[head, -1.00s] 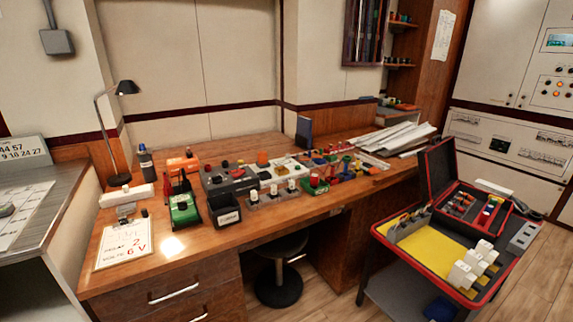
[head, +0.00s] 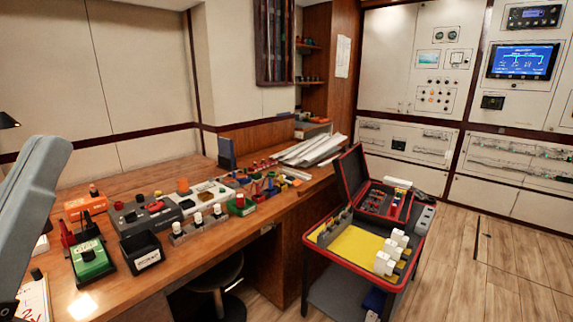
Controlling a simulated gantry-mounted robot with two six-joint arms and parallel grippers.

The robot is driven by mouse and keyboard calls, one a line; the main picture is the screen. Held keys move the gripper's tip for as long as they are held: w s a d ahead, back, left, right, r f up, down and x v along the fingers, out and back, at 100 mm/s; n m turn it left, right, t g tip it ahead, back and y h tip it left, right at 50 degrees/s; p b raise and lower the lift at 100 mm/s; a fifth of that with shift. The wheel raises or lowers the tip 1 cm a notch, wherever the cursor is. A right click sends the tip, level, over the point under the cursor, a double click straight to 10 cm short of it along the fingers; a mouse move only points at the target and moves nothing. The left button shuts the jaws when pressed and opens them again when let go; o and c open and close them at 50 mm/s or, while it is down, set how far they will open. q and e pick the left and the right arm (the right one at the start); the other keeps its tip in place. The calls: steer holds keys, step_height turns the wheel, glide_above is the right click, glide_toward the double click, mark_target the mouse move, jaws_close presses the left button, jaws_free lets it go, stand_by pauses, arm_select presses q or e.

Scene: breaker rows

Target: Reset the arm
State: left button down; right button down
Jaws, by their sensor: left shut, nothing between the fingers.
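My left arm, a grey link (head: 34,190), shows at the left edge, raised in front of the desk's left end. My left gripper (head: 8,309) shows only as a dark part at the lower left edge, mostly cut off by the frame. It is shut and holds nothing. My right gripper and arm are not in view. White breaker blocks (head: 392,250) stand on the right side of the yellow-lined cart tray (head: 352,241), away from the left arm.
The wooden desk (head: 215,240) holds a green device (head: 92,261), a dark bin (head: 141,252), a grey box (head: 145,217) and several small coloured parts. An open red-edged case (head: 385,197) sits on the cart. A stool (head: 215,275) stands under the desk. The floor at the right is clear.

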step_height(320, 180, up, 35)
steer(key=p, duration=3.2)
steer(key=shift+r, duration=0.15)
